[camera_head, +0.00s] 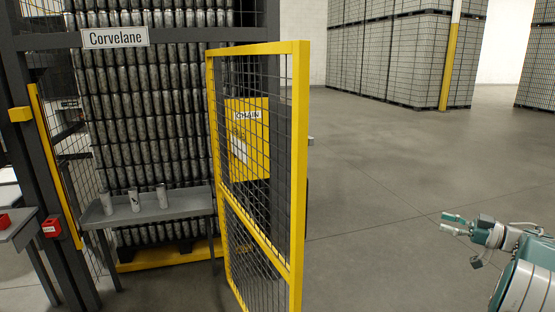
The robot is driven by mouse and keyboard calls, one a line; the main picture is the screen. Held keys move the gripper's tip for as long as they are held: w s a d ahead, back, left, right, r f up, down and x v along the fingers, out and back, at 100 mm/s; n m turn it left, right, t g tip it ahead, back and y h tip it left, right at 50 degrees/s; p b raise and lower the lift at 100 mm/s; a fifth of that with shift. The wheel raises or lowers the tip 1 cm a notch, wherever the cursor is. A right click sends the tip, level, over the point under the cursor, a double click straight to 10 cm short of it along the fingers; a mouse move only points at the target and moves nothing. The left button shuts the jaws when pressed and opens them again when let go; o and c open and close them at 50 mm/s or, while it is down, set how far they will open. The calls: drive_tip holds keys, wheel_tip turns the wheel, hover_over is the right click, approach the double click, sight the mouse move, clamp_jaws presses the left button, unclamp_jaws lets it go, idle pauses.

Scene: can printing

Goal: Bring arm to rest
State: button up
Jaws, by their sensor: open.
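My gripper (454,224) is at the lower right of the head view, at the end of my teal and grey arm. Its two fingers point left and stand apart, with nothing between them. It is out in open space over the grey floor, well to the right of the yellow-framed mesh gate and touching nothing. The rest of the arm runs off the right edge of the view.
A yellow mesh gate (299,165) stands swung open in the middle. Behind it, a grey shelf (172,209) holds three cans (135,201) before a wall of stacked cans (150,110). Floor (400,180) between gate and arm is clear. Pallet stacks (390,60) stand far back.

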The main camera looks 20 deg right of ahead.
drive_tip(key=w+a+r+m+t+h, duration=0.2)
drive_tip(key=w+a+r+t+h, duration=0.1)
drive_tip(key=w+a+r+h, duration=0.25)
drive_tip(key=w+a+r+m+t+h, duration=0.1)
drive_tip(key=w+a+r+t+h, duration=0.1)
drive_tip(key=w+a+r, duration=0.45)
drive_tip(key=a+r+m+g+h, duration=0.1)
drive_tip(key=a+r+m+h, duration=0.4)
drive_tip(key=a+r+h, duration=0.3)
drive_tip(key=s+a+f+g+y, duration=0.2)
drive_tip(key=s+a+f+g, duration=0.4)
drive_tip(key=s+a+f, duration=0.5)
drive_tip(key=s+a+f+g+y, duration=0.2)
drive_tip(key=s+a+f+g, duration=0.4)
drive_tip(key=s+a+f, duration=0.6)
drive_tip(key=s+a, duration=0.3)
drive_tip(key=s, duration=0.4)
drive_tip(key=shift+a+g, duration=0.4)
